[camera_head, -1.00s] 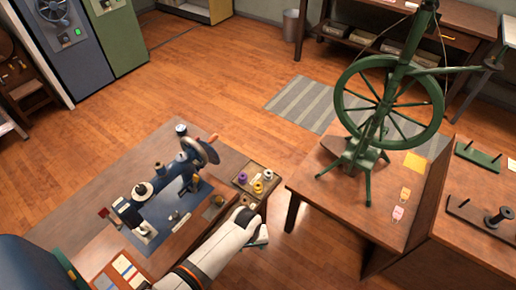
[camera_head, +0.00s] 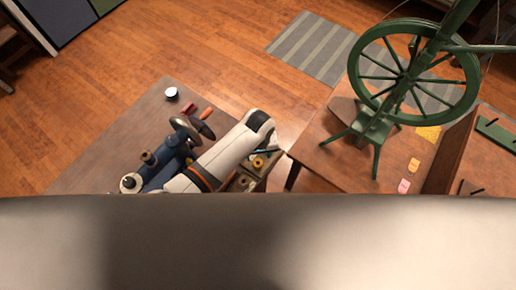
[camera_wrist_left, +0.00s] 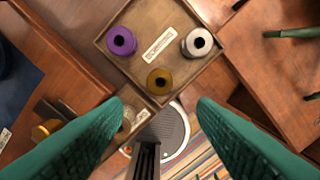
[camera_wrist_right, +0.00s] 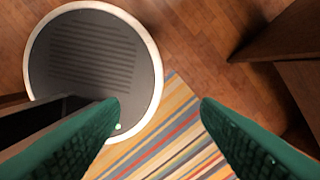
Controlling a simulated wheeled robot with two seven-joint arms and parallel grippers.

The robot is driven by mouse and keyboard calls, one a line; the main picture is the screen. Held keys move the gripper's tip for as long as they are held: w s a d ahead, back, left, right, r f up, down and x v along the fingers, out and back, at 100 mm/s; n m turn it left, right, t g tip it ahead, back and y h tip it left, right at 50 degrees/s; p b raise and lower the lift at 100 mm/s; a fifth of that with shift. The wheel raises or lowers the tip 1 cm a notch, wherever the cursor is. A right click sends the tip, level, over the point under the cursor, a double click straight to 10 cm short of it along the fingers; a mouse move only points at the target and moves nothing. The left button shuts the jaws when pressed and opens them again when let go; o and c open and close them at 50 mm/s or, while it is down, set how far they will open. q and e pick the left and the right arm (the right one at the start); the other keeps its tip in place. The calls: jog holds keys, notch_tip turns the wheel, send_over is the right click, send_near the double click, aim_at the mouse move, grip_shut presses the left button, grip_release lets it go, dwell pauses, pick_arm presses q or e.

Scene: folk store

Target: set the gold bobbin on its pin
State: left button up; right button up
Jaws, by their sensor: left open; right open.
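The gold bobbin (camera_wrist_left: 159,81) lies in a wooden tray, near the tray's lower corner in the left wrist view; it also shows in the head view (camera_head: 258,162). A purple bobbin (camera_wrist_left: 121,42) and a silver bobbin (camera_wrist_left: 198,42) share the tray (camera_wrist_left: 182,13). My left gripper (camera_wrist_left: 157,110) is open and empty above the tray, with the gold bobbin a little beyond the gap between its fingertips. My right gripper (camera_wrist_right: 160,105) is open and empty, over floor and a striped rug. I cannot tell which pin is the bobbin's.
A table with a green spinning wheel (camera_head: 412,75) stands right of the tray. A green rack (camera_head: 495,133) is at far right. A large pale surface, perhaps part of me, hides the head view's bottom.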

pick_arm(q)
jog(key=b, duration=0.3)
send_over(258, 161)
jog(key=f, duration=0.4)
jog(key=shift+s+f, duration=0.1)
jog(key=shift+s, duration=0.25)
jog(key=shift+s+f+b, duration=0.1)
jog(key=shift+f+b, duration=0.6)
jog(key=shift+b, duration=0.35)
notch_tip(258, 161, down, 2)
jog(key=shift+f+b, duration=0.15)
jog(key=shift+b, duration=0.4)
jog(key=shift+f+b, duration=0.3)
jog(key=shift+f, duration=0.3)
pick_arm(e)
notch_tip(258, 161, down, 7)
jog(key=w, duration=0.2)
jog(key=shift+w+a+f, duration=0.2)
jog(key=shift+w+a, duration=0.05)
jog(key=shift+w, duration=0.05)
jog(key=shift+w, duration=0.15)
pick_arm(q)
jog(key=shift+p, duration=0.3)
pick_arm(e)
jog(key=shift+d+r, duration=0.15)
jog(key=shift+r, duration=0.2)
pick_arm(q)
jog(key=shift+c, duration=0.4)
